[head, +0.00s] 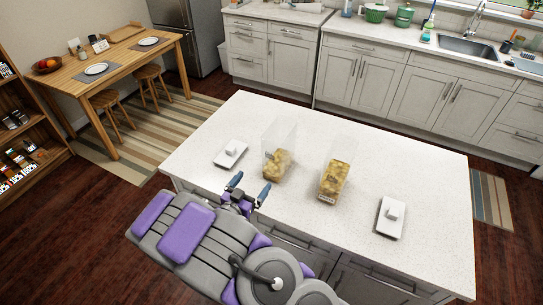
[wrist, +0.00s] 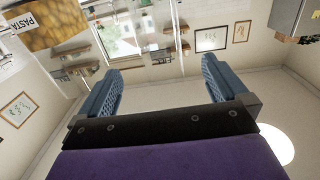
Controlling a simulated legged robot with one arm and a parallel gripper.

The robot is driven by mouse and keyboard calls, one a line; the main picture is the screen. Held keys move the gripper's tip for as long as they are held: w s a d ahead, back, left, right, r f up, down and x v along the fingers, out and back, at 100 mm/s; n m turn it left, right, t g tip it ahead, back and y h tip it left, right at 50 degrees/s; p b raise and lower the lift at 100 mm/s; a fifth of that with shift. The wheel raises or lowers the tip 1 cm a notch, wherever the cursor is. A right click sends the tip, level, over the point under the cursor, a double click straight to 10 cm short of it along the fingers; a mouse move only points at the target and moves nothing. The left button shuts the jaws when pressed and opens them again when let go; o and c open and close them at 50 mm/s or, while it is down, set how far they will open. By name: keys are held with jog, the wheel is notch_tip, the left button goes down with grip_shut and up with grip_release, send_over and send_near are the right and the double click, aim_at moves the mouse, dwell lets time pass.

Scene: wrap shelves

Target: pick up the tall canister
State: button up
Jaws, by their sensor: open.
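Two clear canisters holding yellow pasta stand on the white island top. The left canister (head: 278,165) is nearer my gripper, and the right canister (head: 335,180) stands apart from it. Both have clear upper parts, and I cannot tell for sure which is taller. My gripper (head: 249,187) is at the island's near edge, to the left of and in front of the left canister, touching neither. In the wrist view my gripper (wrist: 162,82) has its blue fingers wide apart with nothing between them. A canister labelled PASTA (wrist: 45,22) shows at the upper left there, cut off by the frame.
A white lid (head: 231,154) lies left of the canisters, and another white lid (head: 391,217) lies to the right. The rest of the island top (head: 420,165) is clear. Beyond it are a sink counter (head: 395,52), a wooden table (head: 120,62) and stools.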

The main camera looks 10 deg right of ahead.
aim_at(270, 161)
jog(key=b+x, duration=0.1)
jog(key=x, duration=1)
jog(key=shift+w+d+r, duration=0.1)
jog(key=shift+w+d, duration=0.15)
jog(key=shift+d, duration=0.1)
jog(key=b+x, duration=0.1)
jog(key=x, duration=0.4)
jog(key=shift+w+d, duration=0.1)
jog(key=shift+w, duration=0.1)
